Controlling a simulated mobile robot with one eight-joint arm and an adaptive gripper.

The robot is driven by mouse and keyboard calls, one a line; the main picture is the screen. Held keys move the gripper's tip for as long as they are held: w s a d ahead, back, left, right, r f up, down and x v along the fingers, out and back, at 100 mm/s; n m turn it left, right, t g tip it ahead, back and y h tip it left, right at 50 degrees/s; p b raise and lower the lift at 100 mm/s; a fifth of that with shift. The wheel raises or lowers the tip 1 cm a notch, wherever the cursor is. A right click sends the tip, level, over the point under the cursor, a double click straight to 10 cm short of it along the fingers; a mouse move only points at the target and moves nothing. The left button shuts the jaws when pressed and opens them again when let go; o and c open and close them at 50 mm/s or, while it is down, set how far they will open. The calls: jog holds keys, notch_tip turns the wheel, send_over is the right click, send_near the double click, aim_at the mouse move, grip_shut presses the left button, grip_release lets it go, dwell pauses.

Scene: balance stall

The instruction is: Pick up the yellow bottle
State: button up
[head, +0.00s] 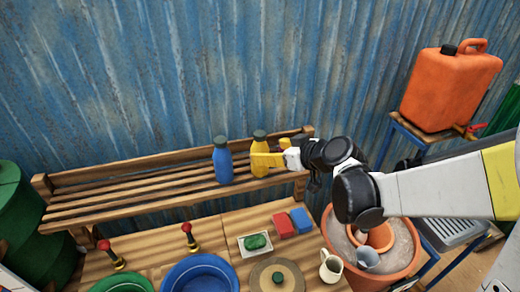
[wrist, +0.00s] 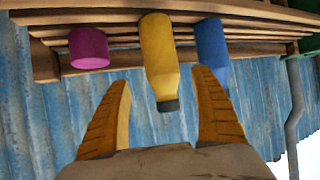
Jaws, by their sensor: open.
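The yellow bottle (head: 259,143), with a dark cap, stands upright on the slatted wooden shelf, right of the blue bottle (head: 222,165). My gripper (head: 273,152) is open at the yellow bottle, reaching in from the right. One finger crosses in front of the bottle and hides part of its body. In the wrist view, which looks upside down, the yellow bottle (wrist: 158,55) lies in line with the gap between the spread fingers of my gripper (wrist: 162,80). Clear space shows on both sides of it; I cannot tell how deep it sits between them.
A magenta cylinder (wrist: 89,48) and the blue bottle (wrist: 213,50) flank the yellow bottle on the shelf (head: 130,195). Below are a blue basin (head: 200,275), red block (head: 284,225), blue block (head: 301,220) and mug (head: 331,268). An orange jerrycan (head: 450,90) stands at right.

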aim_at(265, 150)
jog(key=x, duration=0.5)
jog(key=shift+s+a+r, duration=0.1)
jog(key=shift+a+r, duration=0.05)
jog(key=shift+c, duration=0.2)
jog(key=c, duration=1.5)
jog(key=shift+o, duration=0.2)
jog(key=shift+r, duration=0.15)
